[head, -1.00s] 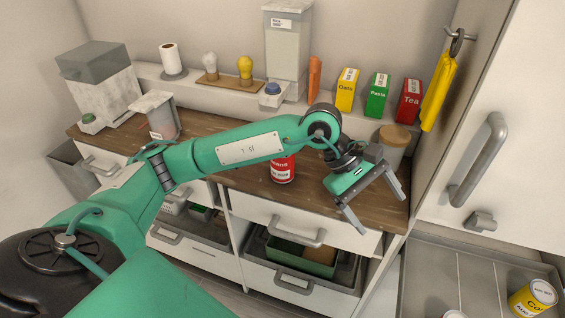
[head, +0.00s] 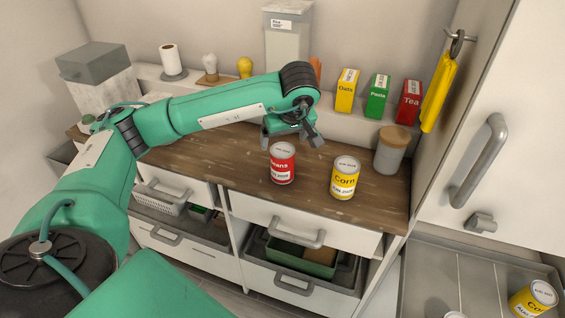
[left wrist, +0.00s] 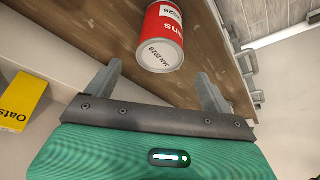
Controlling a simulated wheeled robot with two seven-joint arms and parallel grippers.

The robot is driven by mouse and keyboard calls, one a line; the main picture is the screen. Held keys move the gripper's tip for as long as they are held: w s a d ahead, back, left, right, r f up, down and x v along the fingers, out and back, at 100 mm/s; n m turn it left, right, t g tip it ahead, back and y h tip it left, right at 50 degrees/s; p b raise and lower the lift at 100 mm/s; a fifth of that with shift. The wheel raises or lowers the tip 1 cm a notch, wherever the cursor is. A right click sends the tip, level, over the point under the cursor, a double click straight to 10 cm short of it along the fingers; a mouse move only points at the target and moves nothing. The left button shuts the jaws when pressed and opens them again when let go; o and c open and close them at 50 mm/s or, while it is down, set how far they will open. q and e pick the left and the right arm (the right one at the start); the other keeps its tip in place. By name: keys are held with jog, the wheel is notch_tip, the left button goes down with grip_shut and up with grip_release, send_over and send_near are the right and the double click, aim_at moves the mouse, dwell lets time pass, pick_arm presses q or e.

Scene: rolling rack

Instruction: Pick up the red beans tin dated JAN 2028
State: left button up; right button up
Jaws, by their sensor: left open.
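The red beans tin (head: 283,164) stands upright on the wooden counter (head: 225,172). In the left wrist view the tin (left wrist: 161,40) shows "JAN 2028" on its lid. My left gripper (head: 291,139) is open and empty, behind and above the tin in the head view. In the left wrist view the tin lies beyond and between the two fingertips of the gripper (left wrist: 157,72), apart from them. My right gripper is not in view.
A yellow corn tin (head: 345,178) stands to the right of the beans tin, with a lidded canister (head: 391,150) behind it. Oats (head: 346,91), pasta (head: 376,95) and tea boxes (head: 409,103) line the back ledge. Another corn tin (head: 532,299) is at lower right.

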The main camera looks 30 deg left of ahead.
aim_at(283, 150)
pick_arm(q)
jog(key=shift+x, duration=1.55)
jog(key=x, duration=0.1)
jog(key=p+x, duration=0.1)
jog(key=x, duration=0.1)
jog(key=shift+d+f+p, duration=0.15)
jog(key=shift+f+p, duration=0.15)
jog(key=shift+f, duration=0.55)
jog(key=c, duration=0.6)
jog(key=shift+w, duration=0.1)
jog(key=c, duration=0.8)
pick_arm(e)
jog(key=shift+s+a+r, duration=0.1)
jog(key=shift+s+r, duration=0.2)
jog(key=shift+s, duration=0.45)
